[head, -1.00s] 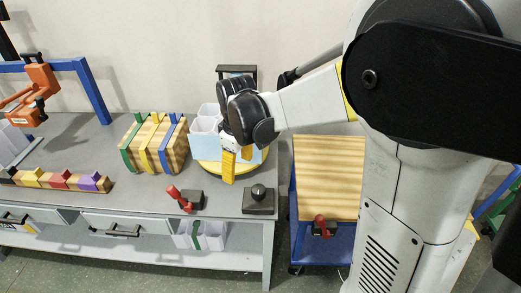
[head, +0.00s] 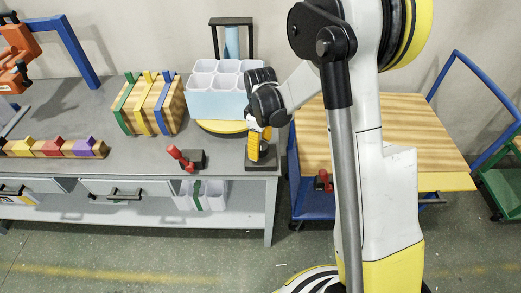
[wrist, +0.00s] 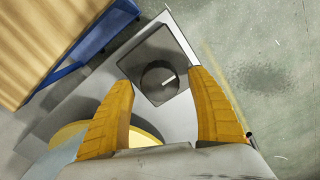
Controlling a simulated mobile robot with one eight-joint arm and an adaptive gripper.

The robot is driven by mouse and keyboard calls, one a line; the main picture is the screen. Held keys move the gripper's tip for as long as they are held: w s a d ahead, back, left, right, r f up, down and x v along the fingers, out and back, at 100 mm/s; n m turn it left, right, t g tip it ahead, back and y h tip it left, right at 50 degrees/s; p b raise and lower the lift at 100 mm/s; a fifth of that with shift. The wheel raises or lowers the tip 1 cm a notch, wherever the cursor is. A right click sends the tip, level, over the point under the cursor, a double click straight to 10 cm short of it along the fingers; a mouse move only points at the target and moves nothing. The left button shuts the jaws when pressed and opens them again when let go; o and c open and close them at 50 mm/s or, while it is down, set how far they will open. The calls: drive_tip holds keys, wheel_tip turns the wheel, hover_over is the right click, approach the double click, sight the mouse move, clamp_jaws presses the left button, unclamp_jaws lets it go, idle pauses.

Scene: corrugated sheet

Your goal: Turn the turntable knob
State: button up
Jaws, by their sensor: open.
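The turntable knob (wrist: 153,90) is a dark round knob with a white mark on top. It sits on a dark square base (wrist: 178,40), which also shows at the table's front right corner in the head view (head: 262,167). My gripper (wrist: 160,76) is open, its yellow fingers pointing at the knob, one on each side in the wrist view. I cannot tell whether they touch it. In the head view my gripper (head: 258,156) is over the base and mostly hides the knob. The yellow turntable (head: 222,127) is behind, carrying a light-blue holder (head: 215,104) with white cups.
A red-handled lever (head: 183,158) stands left of the knob base. A striped wooden block (head: 150,105) and a row of coloured blocks (head: 55,148) lie on the grey table (head: 125,165). A wood-topped cart (head: 420,130) stands at the right.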

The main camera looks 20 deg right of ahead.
drive_tip(key=shift+f, duration=0.4)
drive_tip(key=c, duration=1.2)
drive_tip(key=shift+o, duration=0.2)
drive_tip(key=m, duration=0.4)
drive_tip(key=shift+m+b, duration=0.3)
drive_tip(key=shift+m, duration=0.1)
drive_tip(key=m, duration=0.4)
drive_tip(key=shift+d+m, duration=0.1)
drive_tip(key=shift+m, duration=0.6)
